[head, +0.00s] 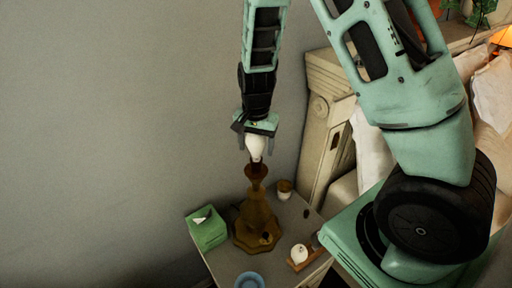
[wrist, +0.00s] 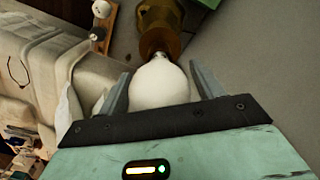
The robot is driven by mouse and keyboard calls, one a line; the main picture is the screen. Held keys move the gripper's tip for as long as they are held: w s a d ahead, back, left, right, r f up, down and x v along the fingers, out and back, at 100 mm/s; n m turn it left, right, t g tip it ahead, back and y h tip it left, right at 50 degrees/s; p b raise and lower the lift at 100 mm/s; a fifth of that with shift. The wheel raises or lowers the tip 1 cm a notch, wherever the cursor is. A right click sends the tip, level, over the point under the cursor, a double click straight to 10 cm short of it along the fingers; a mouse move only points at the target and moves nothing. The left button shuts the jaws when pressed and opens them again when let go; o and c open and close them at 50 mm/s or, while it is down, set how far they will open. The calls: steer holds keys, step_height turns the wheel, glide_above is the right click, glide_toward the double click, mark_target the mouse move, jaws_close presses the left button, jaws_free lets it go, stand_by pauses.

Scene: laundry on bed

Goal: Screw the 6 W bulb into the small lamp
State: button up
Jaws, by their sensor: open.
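A white bulb (head: 256,148) stands upright at the top of the brass-brown small lamp (head: 257,218) on the bedside table. My gripper (head: 256,143) points down over the bulb and is open, with a finger on each side. In the wrist view, the bulb (wrist: 160,86) lies between the spread fingers of my gripper (wrist: 160,75), with gaps on both sides. Its narrow end meets the socket of the lamp (wrist: 155,38). I cannot tell how deeply it is seated, nor read its wattage.
The bedside table (head: 232,268) also holds a green tissue box (head: 207,229), a blue bowl (head: 249,280), a brown cup (head: 284,189) and a wooden tray (head: 312,257) with another white bulb (head: 299,253). The bed's carved headboard (head: 325,110) stands to the right. Grey wall lies left.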

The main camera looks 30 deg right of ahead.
steer(key=n+b, duration=0.2)
steer(key=n, duration=0.5)
steer(key=shift+f, duration=0.1)
steer(key=n, duration=0.7)
steer(key=n+p, duration=0.1)
steer(key=n, duration=0.4)
steer(key=shift+r+n+p, duration=0.2)
steer(key=shift+n+p, duration=0.1)
steer(key=shift+p, duration=0.1)
steer(key=n+p, duration=0.2)
steer(key=n, duration=0.2)
steer(key=shift+n, duration=0.3)
steer(key=shift+f+n, duration=0.1)
steer(key=shift+n, duration=0.4)
steer(key=c, duration=0.8)
steer(key=m, duration=0.2)
steer(key=shift+f+m, duration=0.15)
steer(key=shift+m, duration=0.65)
